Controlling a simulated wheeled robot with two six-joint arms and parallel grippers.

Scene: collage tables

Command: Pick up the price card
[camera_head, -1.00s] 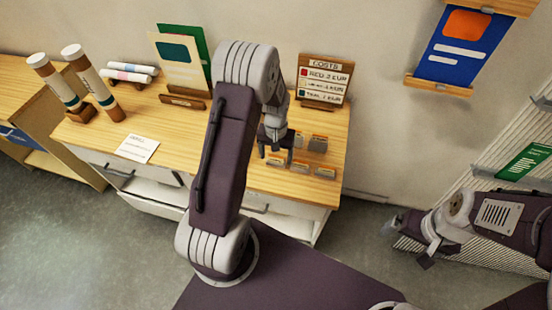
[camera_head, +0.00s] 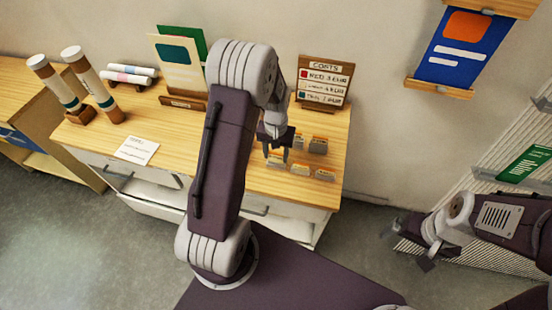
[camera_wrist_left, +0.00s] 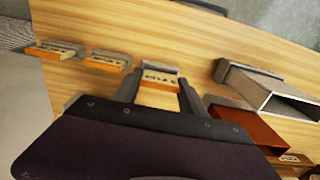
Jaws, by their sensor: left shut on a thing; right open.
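A small price card (camera_wrist_left: 160,92) with dark lettering and an orange edge, set in a grey holder, is between the fingers of my left gripper (camera_wrist_left: 160,98) in the left wrist view. That gripper is shut on it, low over the wooden counter. In the head view my left gripper (camera_head: 278,150) points down among the small cards and largely hides the held one. Two similar cards (camera_wrist_left: 50,50) (camera_wrist_left: 107,60) stand in a row to its left in the wrist view. My right gripper (camera_head: 427,258) is open and empty at the right, away from the counter.
A grey open-ended box (camera_wrist_left: 265,88) and a brown box (camera_wrist_left: 245,130) are close right of the held card. On the counter (camera_head: 190,140) are a costs board (camera_head: 325,82), upright cards (camera_head: 180,65), tubes (camera_head: 90,80) and a paper note (camera_head: 137,150).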

